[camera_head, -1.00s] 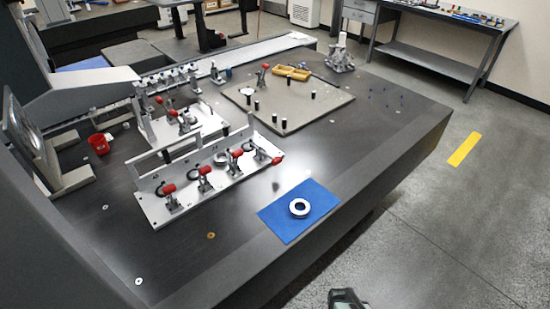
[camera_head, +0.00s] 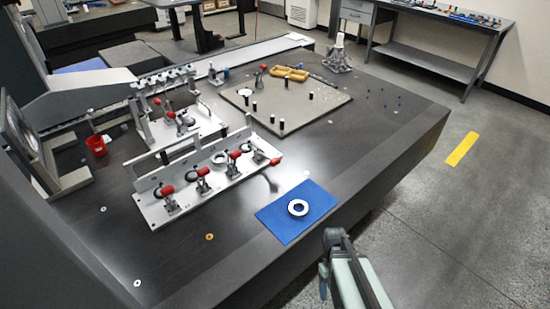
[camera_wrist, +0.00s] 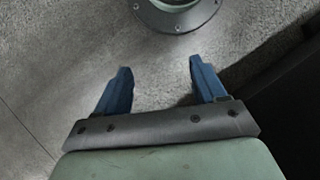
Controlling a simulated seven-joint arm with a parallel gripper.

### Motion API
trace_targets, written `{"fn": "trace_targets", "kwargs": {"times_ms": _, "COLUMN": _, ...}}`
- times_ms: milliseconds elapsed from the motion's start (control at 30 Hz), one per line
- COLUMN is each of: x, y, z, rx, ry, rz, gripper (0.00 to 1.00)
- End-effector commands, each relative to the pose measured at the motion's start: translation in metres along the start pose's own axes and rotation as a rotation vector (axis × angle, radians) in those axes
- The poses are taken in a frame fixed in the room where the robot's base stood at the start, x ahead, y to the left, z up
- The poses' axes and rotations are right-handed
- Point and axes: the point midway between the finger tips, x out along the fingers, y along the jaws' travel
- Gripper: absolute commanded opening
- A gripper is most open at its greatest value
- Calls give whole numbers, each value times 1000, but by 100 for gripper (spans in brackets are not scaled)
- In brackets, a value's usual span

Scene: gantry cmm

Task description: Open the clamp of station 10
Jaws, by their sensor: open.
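A light fixture plate (camera_head: 150,212) on the dark table carries a row of toggle clamps with red handles: a left one (camera_head: 167,190), two middle ones (camera_head: 203,171) (camera_head: 234,155) and a right one (camera_head: 275,161). The right handle sticks out to the right; the others look more raised. I cannot read any station number, so I cannot tell which clamp is station 10. My gripper (camera_wrist: 160,68) is open and empty in the wrist view, its two blue fingers apart above grey floor. My arm shows at the bottom of the head view, in front of the table edge, away from the clamps.
A blue mat (camera_head: 275,222) with a metal ring (camera_head: 298,208) lies near the front edge. Bare tabletop lies left of the mat.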

Motion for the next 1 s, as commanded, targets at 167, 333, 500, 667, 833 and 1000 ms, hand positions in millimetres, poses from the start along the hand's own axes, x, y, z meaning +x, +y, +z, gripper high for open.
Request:
{"fn": "trace_targets", "kwargs": {"times_ms": 167, "x": -52, "y": 4, "z": -10, "rx": -73, "ry": 18, "rz": 27, "gripper": 70}}
{"fn": "trace_targets", "kwargs": {"times_ms": 333, "x": -99, "y": 6, "z": -14, "rx": -141, "ry": 29, "rz": 54, "gripper": 70}}
{"fn": "trace_targets", "kwargs": {"times_ms": 500, "x": -147, "y": 6, "z": -15, "rx": -206, "ry": 40, "rz": 79, "gripper": 70}}
{"fn": "trace_targets", "kwargs": {"times_ms": 667, "x": -194, "y": 4, "z": -20, "rx": -262, "ry": 57, "rz": 103, "gripper": 70}}
{"fn": "trace_targets", "kwargs": {"times_ms": 833, "x": -256, "y": -5, "z": -53, "rx": -308, "ry": 115, "rz": 132, "gripper": 70}}
{"fn": "trace_targets", "kwargs": {"times_ms": 1000, "x": -332, "y": -27, "z": -107, "rx": -342, "ry": 213, "rz": 160, "gripper": 70}}
